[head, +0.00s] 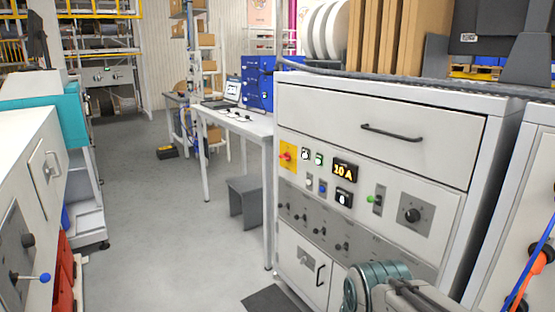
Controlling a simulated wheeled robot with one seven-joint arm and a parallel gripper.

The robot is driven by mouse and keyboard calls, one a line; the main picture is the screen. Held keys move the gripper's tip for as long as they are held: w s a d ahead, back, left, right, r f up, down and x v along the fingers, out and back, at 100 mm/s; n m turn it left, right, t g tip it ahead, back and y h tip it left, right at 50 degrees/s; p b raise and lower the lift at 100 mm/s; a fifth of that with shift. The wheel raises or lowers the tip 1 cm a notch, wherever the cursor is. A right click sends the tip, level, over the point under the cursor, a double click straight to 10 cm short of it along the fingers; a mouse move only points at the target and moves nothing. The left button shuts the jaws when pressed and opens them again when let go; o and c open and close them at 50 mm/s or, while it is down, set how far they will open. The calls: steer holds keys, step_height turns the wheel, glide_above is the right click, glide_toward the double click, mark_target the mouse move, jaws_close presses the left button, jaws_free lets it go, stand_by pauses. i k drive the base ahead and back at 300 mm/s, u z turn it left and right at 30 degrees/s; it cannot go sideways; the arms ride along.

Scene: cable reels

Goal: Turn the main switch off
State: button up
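The main switch (287,157) is a red rotary handle on a yellow plate, at the upper left of the front panel of a white cabinet (410,107). The red handle looks roughly level, tilted slightly; its exact position is too small to read. To its right, a display (345,170) glows with "10 A". Part of my arm, grey and teal, shows at the bottom edge in front of the cabinet's lower part, apart from the switch as far as I can see. My gripper's fingers are not in view.
Small buttons (319,159), a green toggle (375,199) and a black dial (411,215) share the panel. A table with a laptop (232,91) and a grey stool (244,200) stand behind left. Grey floor (170,220) is free left of the cabinet. Another machine (30,200) flanks it.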

mark_target(286, 157)
steer(key=u, duration=0.55)
steer(key=i, duration=1)
steer(key=u, duration=0.35)
steer(key=i, duration=1.5)
steer(key=z, duration=0.65)
